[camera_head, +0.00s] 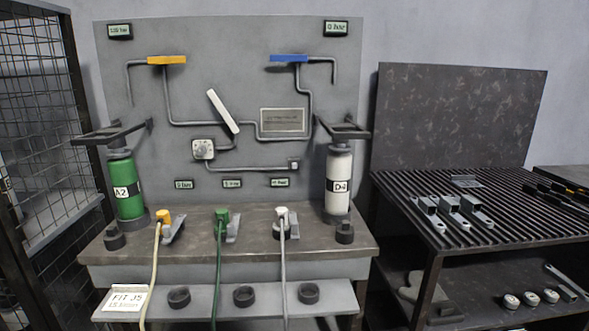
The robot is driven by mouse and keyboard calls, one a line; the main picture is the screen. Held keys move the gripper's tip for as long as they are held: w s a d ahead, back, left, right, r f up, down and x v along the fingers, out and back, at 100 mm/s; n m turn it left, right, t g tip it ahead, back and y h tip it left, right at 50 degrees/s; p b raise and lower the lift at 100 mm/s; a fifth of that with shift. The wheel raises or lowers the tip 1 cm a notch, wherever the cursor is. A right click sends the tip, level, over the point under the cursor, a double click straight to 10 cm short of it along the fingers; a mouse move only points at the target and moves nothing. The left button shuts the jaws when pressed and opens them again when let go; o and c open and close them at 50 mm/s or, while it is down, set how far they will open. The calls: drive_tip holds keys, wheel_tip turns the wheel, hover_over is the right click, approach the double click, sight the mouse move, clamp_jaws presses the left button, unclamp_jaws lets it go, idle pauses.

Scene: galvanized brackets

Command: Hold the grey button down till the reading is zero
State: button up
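A grey panel (245,95) stands upright behind a workbench. A small grey fitting (293,164) sits at the end of a pipe on the panel's lower right; I cannot tell for sure whether it is the grey button. Small green-lit readouts show at the panel's top left (120,31) and top right (336,28); the right one seems to read 0 bar, the left one is too small to read surely. Three more readouts sit low on the panel, at left (183,184), middle (232,183) and right (279,182). My gripper is not in view.
A green cylinder (125,185) and a white cylinder (339,180) flank the panel in brackets. Yellow (155,260), green (218,265) and white (284,262) hoses hang over the bench front. Metal brackets (453,209) lie on a slatted table at right. A mesh cage (45,120) stands left.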

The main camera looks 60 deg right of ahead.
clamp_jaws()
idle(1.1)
